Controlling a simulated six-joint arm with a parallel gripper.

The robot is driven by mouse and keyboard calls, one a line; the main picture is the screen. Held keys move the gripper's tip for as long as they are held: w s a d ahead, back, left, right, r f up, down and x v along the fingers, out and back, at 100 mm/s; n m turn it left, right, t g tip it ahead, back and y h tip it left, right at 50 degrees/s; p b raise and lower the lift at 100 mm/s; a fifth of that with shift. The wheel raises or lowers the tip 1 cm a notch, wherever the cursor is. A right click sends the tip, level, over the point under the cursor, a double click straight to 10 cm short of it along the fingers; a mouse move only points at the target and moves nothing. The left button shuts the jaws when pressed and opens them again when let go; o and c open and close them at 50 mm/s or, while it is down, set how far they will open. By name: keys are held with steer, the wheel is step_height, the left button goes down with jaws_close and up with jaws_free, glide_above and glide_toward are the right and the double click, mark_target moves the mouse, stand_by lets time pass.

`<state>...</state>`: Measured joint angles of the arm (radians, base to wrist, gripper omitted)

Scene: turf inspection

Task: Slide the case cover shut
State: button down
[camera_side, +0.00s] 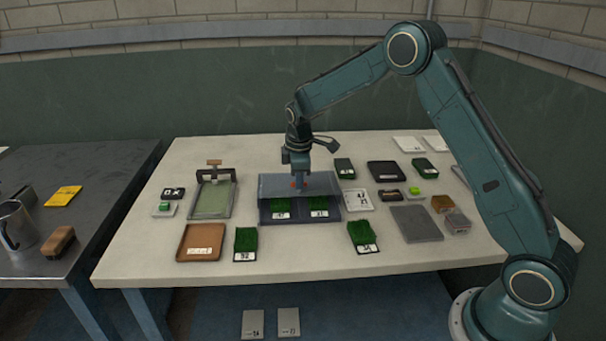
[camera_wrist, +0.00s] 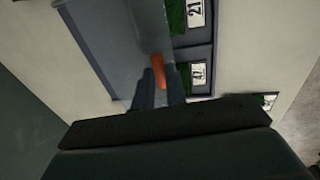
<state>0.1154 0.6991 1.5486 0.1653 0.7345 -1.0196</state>
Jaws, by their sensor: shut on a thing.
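The case (camera_side: 301,220) is dark and lies near the middle of the pale table. Its grey cover (camera_side: 268,187) lies over the back part. In the open front part, two green turf samples with number labels show, a left one (camera_side: 281,206) and a right one (camera_side: 319,205). My gripper (camera_side: 299,186) points down at the cover and is shut on its orange handle (camera_wrist: 157,76). In the wrist view the fingers (camera_wrist: 160,88) stand around the handle, and the cover (camera_wrist: 108,40) and the labelled turf (camera_wrist: 199,72) also show. The fingers hide part of the handle.
Turf pieces stand in front, one at left (camera_side: 245,243) and one at right (camera_side: 362,237). A brown tray (camera_side: 200,242), a framed green screen (camera_side: 212,198), a white card (camera_side: 357,200) and a grey mat (camera_side: 416,223) surround the case. The table's front strip is clear.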

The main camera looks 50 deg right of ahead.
steer(key=s+a, duration=0.4)
steer(key=shift+s+a, duration=0.2)
steer(key=shift+a, duration=0.15)
steer(key=c, duration=1.5)
jaws_free()
steer(key=shift+s+a+r, duration=0.1)
steer(key=shift+o, duration=0.3)
steer(key=shift+r, duration=0.25)
step_height(320, 180, up, 13)
steer(key=s+a, duration=0.1)
steer(key=shift+s+a, duration=0.35)
steer(key=shift+s, duration=0.05)
